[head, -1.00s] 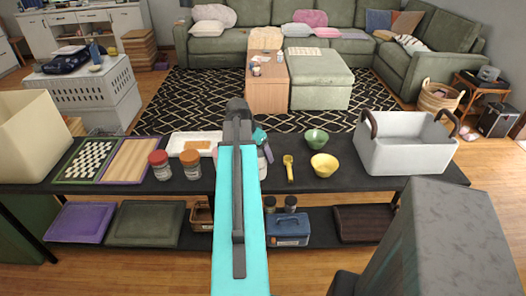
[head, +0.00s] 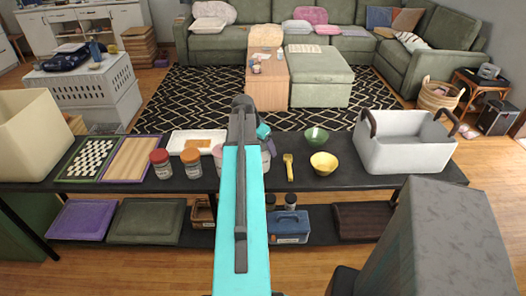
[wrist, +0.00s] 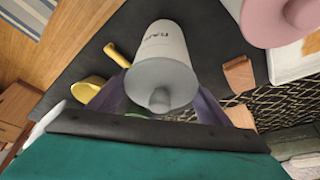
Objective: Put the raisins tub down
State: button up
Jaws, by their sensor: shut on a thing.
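My gripper (wrist: 160,96) is shut on the raisins tub, with a purple finger on each side of it. The tub (wrist: 165,45) has a white body with dark lettering, only partly readable, and a grey knobbed lid facing the wrist camera. In the head view my own arm hides most of the gripper and tub, over the middle of the dark table (head: 225,183). I cannot tell whether the tub's base touches the table.
A pink-lidded container (wrist: 285,20) stands close by in the wrist view. A yellow scoop (head: 289,167), yellow bowl (head: 323,163) and green bowl (head: 316,137) lie to the right, before a grey basket (head: 405,155). Two jars (head: 161,164) (head: 191,163) and a white tray (head: 190,138) are left.

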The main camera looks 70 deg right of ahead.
jog(key=shift+f+p, duration=0.5)
jog(key=shift+f, duration=0.95)
jog(key=shift+f, duration=0.15)
jog(key=o, duration=1.7)
jog(key=shift+r, duration=0.25)
jog(key=shift+b+v, duration=1.1)
jog(key=shift+v, duration=4.85)
